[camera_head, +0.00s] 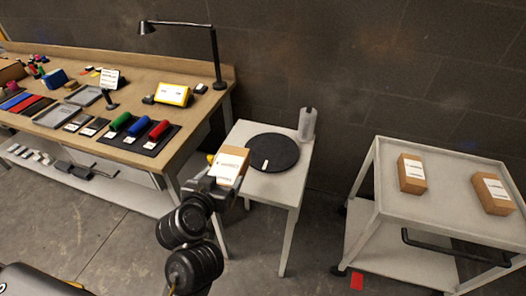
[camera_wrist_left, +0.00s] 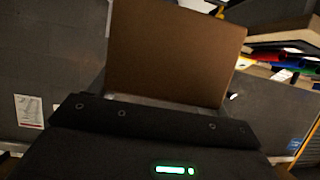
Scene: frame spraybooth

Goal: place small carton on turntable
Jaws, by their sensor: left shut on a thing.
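A small brown carton (camera_head: 230,163) with a white label is held in my left gripper (camera_head: 222,180), at the left edge of the small white table. In the left wrist view the carton (camera_wrist_left: 172,55) fills the upper middle, in front of the gripper's dark body (camera_wrist_left: 155,135). The fingertips are mostly hidden by the carton. The turntable (camera_head: 280,150) is a flat black disc on the white table, with a small white mark on it. It lies just right of the carton and carries no carton. My right gripper is not in view.
A clear bottle-like container (camera_head: 307,124) stands behind the turntable. Two more cartons (camera_head: 411,173) (camera_head: 492,193) sit on a grey cart (camera_head: 440,216) at the right. The long wooden workbench (camera_head: 185,130) with a lamp (camera_head: 215,50) and coloured rollers is at the left.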

